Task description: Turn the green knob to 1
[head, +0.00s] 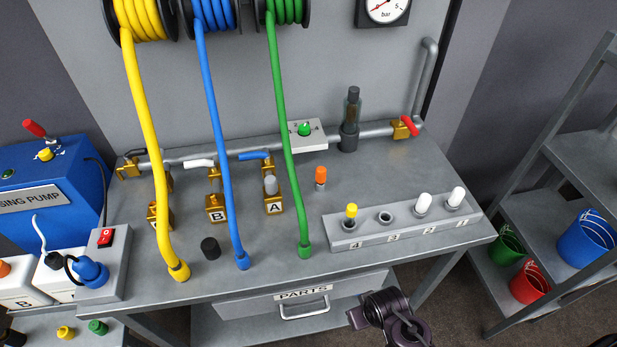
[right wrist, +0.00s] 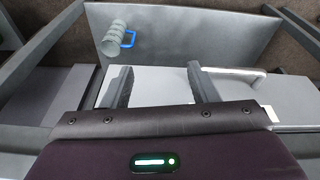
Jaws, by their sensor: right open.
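The green knob (head: 304,129) sits on a small white box at the back of the grey workbench. A 4 shows to its right; the other marks and where the knob points are too small to read surely. My right gripper (head: 360,318) is low in front of the bench's front edge, well apart from the knob. In the right wrist view its two fingers (right wrist: 160,86) are spread with nothing between them. The knob is not in that view. My left gripper is not in view.
A PARTS drawer (head: 303,297) with a metal handle is under the benchtop near my right gripper. Yellow, blue and green hoses (head: 284,140) hang before the bench's back. A grey socket block (head: 400,222) stands front right. A shelf with buckets (head: 529,283) is at right.

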